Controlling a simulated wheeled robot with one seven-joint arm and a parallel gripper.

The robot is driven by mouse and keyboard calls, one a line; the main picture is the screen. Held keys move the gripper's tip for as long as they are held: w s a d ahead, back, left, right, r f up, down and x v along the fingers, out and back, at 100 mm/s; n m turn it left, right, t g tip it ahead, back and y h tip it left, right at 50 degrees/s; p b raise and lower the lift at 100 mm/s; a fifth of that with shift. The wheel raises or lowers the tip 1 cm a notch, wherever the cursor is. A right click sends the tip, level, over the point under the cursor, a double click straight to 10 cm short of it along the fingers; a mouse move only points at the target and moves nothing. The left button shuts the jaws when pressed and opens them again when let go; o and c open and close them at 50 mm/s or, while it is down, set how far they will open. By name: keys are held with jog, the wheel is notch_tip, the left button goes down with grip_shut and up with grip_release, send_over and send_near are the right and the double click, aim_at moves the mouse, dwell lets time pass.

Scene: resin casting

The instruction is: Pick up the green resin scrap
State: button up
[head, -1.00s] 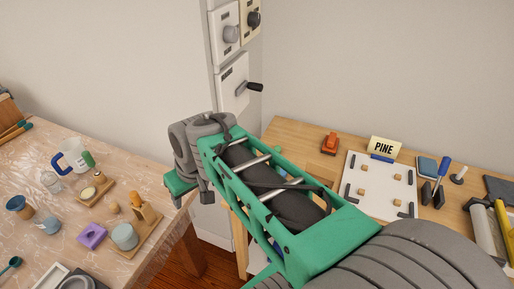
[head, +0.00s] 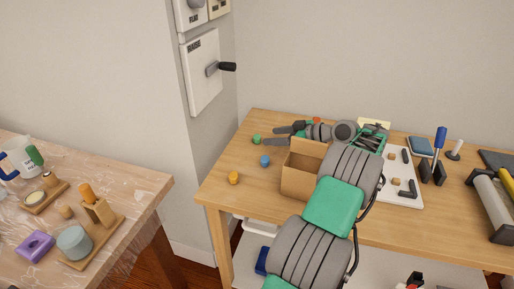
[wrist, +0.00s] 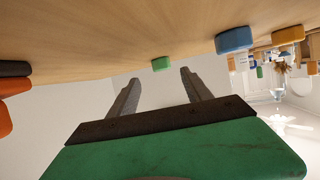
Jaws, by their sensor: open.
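The green resin scrap (head: 256,139) is a small green piece on the far left part of the wooden table, near its back edge. It also shows in the wrist view (wrist: 160,63), centred just beyond my fingertips. My gripper (head: 272,136) is low over the table, with its fingers pointing left toward the scrap. In the wrist view my gripper (wrist: 158,78) is open, with a clear gap between its two fingers and nothing between them. The scrap looks in line with this gap; I cannot tell the exact distance.
A blue piece (head: 265,160) and a yellow-orange piece (head: 233,177) lie nearer the front. An open cardboard box (head: 301,180) stands below my forearm. A white board (head: 404,190) lies to the right. An orange object (wrist: 14,118) shows at the wrist view's left edge.

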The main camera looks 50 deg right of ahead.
aim_at(258, 137)
jog(key=shift+w+f, duration=0.25)
jog(key=x, duration=0.1)
jog(key=b+x, duration=0.1)
jog(key=x, duration=0.1)
jog(key=b+x, duration=0.1)
jog(key=x, duration=0.1)
jog(key=shift+w+a+r, duration=0.1)
jog(key=shift+a+r, duration=0.15)
jog(key=shift+a, duration=0.05)
grip_shut()
